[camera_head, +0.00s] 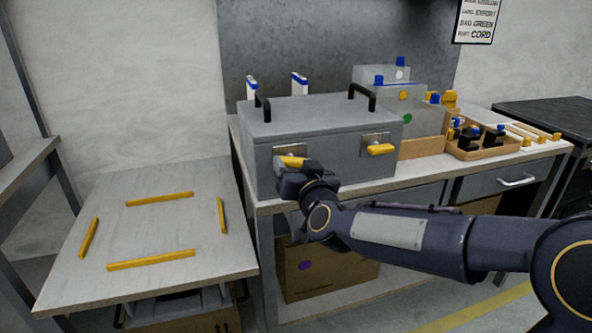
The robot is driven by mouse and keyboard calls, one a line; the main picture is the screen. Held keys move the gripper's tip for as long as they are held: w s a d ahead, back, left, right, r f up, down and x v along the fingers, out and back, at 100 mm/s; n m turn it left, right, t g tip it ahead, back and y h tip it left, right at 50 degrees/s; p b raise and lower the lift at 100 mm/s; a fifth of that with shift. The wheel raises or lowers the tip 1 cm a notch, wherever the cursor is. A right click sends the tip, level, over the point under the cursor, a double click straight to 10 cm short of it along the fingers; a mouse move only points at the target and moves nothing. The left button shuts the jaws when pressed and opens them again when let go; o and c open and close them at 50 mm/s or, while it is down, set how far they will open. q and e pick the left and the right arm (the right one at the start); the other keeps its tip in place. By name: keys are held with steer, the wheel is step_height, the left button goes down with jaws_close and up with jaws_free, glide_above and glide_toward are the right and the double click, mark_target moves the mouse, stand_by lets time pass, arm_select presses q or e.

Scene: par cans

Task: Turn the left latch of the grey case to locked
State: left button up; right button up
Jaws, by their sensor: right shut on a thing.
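The grey case (330,113) stands closed on the workbench, with two black handles on its lid. Its left latch (291,161) is a yellow lever on a metal plate and looks about level; my gripper partly hides it. The right latch (380,149) is a yellow lever, also roughly level, on its own plate. My right gripper (296,170) is at the left latch, at the case's front face, and is shut on it. The fingertips are small and partly hidden by the wrist. My left gripper does not show.
Grey boxes with blue-topped parts (392,105) stand right of the case. A wooden tray (480,153) of black and blue parts is farther right. A lower table (150,228) at left has several yellow strips around a clear middle. A cardboard box (325,272) sits under the bench.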

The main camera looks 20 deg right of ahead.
steer(key=m+b, duration=0.3)
steer(key=m, duration=0.4)
steer(key=shift+f+b, duration=0.15)
steer(key=shift+b, duration=0.15)
steer(key=m+b, duration=0.2)
steer(key=m, duration=0.2)
steer(key=shift+m, duration=0.4)
steer(key=shift+m+b, duration=0.65)
steer(key=shift+m, duration=1.05)
steer(key=o, duration=1)
steer(key=shift+s, duration=0.1)
steer(key=s+p, duration=0.1)
steer(key=s, duration=0.6)
steer(key=shift+s, duration=0.3)
